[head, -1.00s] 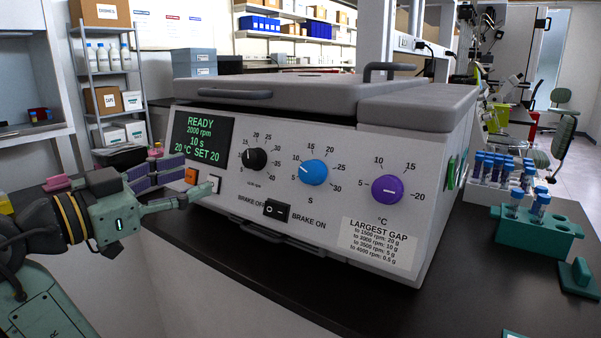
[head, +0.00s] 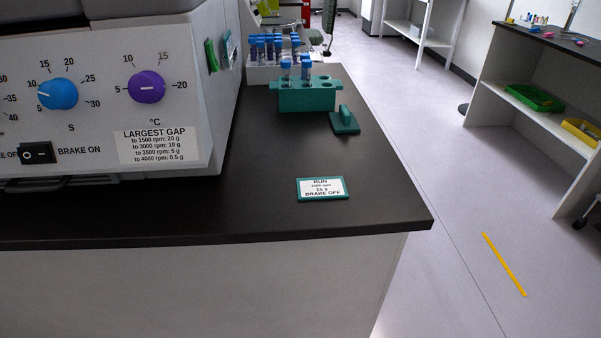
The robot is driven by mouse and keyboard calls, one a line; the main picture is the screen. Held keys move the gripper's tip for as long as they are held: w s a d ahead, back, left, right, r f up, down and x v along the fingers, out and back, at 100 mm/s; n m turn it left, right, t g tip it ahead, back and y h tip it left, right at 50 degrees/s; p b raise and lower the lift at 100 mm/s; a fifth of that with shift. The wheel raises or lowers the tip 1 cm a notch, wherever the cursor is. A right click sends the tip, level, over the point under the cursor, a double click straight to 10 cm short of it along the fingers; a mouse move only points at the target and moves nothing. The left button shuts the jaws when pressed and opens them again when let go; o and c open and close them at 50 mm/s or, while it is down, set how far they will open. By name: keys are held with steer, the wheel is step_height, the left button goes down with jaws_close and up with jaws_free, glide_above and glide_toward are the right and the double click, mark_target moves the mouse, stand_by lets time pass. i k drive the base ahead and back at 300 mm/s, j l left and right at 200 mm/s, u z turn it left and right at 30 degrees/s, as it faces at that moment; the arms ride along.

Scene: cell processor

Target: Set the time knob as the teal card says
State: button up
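The time knob (head: 58,94) is the blue knob marked S on the front of the cell processor (head: 100,55), at the left of the head view. Its white mark points up and left, near the 10. The teal card (head: 322,189) lies on the dark bench top near its front right corner. It reads RUN, a small rpm line that is hard to read, what looks like 15 s, and BRAKE OFF. My gripper is out of view. The display is also out of view.
A purple °C knob (head: 146,87) is right of the blue one, with a black brake switch (head: 38,153) below. A teal tube rack (head: 307,96) and a teal block (head: 345,121) stand further back on the bench. The bench top around the card is clear.

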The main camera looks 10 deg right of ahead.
mark_target(58, 93)
steer(key=l+u, duration=0.2)
steer(key=u, duration=0.15)
steer(key=l+u, duration=0.2)
steer(key=u, duration=0.15)
steer(key=k+l+u, duration=0.15)
steer(key=u, duration=0.2)
